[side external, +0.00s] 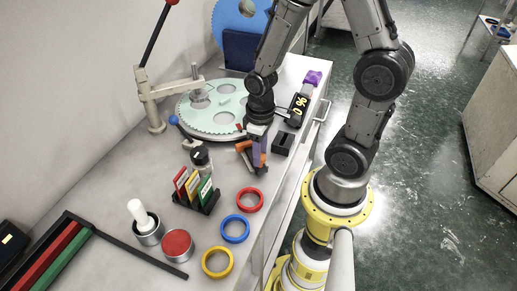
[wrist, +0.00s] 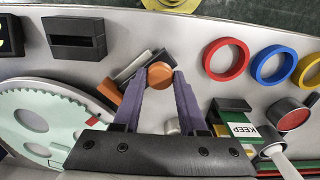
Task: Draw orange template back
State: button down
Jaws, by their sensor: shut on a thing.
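My gripper (wrist: 161,78) points down over the bench, its two purple fingers closed on a round orange end. I take this to be the orange template (wrist: 160,74); the fingers hide much of it. In the side external view, my gripper (side external: 259,155) is low, close to the bench top, with orange (side external: 263,159) showing at its fingertips. Another orange block (wrist: 110,92) sits beside the held piece, next to dark and grey slabs (wrist: 131,68). I cannot tell whether these are joined to the held piece.
A toothed pale green disc (side external: 212,112) lies beside my gripper. A black slotted block (side external: 283,143) and a display reading digits (side external: 299,103) stand on the other side. A rack of coloured cards (side external: 196,192) and red (side external: 250,200), blue (side external: 235,229) and yellow (side external: 217,263) rings are nearer the front.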

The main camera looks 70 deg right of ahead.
jog(key=shift+s+a, duration=0.1)
jog(key=shift+a, duration=0.05)
jog(key=shift+c, duration=2.3)
grip_release()
jog(key=shift+r, duration=0.1)
notch_tip(320, 180, up, 14)
jog(key=s+a+r+t, duration=0.4)
jog(key=s+r+t, duration=0.1)
jog(key=r, duration=0.2)
jog(key=shift+s+a+t, duration=0.15)
jog(key=shift+a+t, duration=0.15)
